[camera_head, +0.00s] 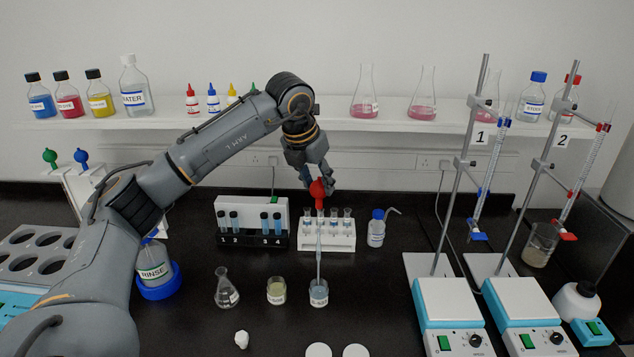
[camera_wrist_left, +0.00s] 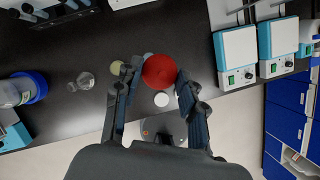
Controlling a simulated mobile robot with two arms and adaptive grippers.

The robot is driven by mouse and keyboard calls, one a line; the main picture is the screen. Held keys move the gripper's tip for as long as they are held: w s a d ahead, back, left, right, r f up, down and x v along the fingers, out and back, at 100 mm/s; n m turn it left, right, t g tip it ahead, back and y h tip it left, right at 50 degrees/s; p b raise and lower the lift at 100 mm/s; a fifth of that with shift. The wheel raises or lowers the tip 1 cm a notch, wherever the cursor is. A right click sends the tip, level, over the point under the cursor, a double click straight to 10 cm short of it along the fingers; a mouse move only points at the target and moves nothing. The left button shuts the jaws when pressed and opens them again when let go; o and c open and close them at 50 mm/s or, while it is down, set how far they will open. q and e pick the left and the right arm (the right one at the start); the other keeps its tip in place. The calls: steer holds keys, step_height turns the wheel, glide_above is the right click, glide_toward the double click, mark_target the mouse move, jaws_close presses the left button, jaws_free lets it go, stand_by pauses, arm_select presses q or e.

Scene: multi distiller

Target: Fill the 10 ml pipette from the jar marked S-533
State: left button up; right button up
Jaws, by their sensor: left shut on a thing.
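My left gripper (camera_head: 313,178) is shut on the red bulb at the top of the pipette (camera_head: 318,236). The pipette hangs upright, and its lower end is in the mouth of a small jar of bluish liquid (camera_head: 318,294). Whether its tip touches the liquid is too small to tell. A jar of pale yellow-green liquid (camera_head: 276,292) stands just left of it. Both jars' labels are too small to read. In the left wrist view the red bulb (camera_wrist_left: 159,71) sits between the fingers and hides most of the pipette and the blue jar. My right gripper is not in view.
A white rack with tubes (camera_head: 328,244) stands close behind the pipette. A numbered tube rack (camera_head: 250,240) is left of it, a wash bottle (camera_head: 376,230) right. Two stirrers with burette stands (camera_head: 448,302) fill the right.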

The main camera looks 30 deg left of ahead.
arm_select(q)
steer(key=shift+r+p, duration=1.2)
steer(key=shift+r, duration=0.75)
